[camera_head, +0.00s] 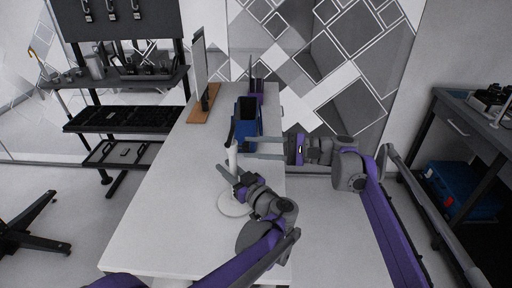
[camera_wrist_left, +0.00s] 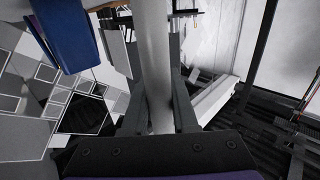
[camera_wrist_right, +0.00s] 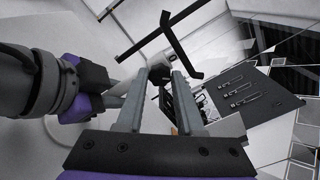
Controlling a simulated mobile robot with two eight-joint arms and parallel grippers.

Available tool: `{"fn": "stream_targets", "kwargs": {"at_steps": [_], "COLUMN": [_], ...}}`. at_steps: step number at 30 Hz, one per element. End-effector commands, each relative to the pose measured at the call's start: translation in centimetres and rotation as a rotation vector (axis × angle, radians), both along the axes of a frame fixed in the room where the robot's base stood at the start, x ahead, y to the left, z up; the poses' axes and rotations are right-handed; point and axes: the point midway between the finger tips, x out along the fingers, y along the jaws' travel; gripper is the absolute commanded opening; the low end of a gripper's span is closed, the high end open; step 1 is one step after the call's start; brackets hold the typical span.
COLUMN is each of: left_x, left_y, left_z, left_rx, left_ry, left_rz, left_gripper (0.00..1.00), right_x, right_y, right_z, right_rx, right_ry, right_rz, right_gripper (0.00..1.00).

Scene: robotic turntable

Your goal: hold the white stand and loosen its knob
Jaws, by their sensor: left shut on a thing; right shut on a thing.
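The white stand (camera_head: 233,160) rises from a round white base on the table, with a black bracket at its top. My left gripper (camera_head: 233,180) is shut on its pole low down, and the pole (camera_wrist_left: 155,70) runs between the fingers in the left wrist view. My right gripper (camera_head: 241,148) reaches in from the right at the pole's upper part, under the black bracket. In the right wrist view a small dark part, seemingly the knob (camera_wrist_right: 164,97), shows between the fingers, below the black bracket (camera_wrist_right: 176,45). In the head view the knob is hidden by the right fingers.
A blue bin (camera_head: 247,115) stands just behind my right gripper. A screen on a wooden base (camera_head: 203,108) and a purple item (camera_head: 257,88) are farther back. The white table's (camera_head: 165,215) left front is clear. A dark shelf rack (camera_head: 125,120) stands at left.

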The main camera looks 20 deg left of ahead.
Motion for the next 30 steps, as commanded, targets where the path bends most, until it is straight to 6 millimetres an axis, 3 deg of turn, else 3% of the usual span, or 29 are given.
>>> {"fn": "stream_targets", "kwargs": {"at_steps": [15,30], "left_x": [-0.02,-0.03], "left_y": [0.04,0.04], "left_z": [0.01,0.01], "left_rx": [0.000,0.000], "left_ry": [0.000,0.000], "left_rz": [0.001,0.001], "left_gripper": [0.00,0.00], "right_x": [0.03,0.04], "right_y": [-0.04,-0.03], "right_z": [0.00,-0.01], "right_rx": [0.073,0.098], "right_ry": [-0.413,-0.549], "right_rz": [-0.001,-0.001], "right_gripper": [0.00,0.00]}}
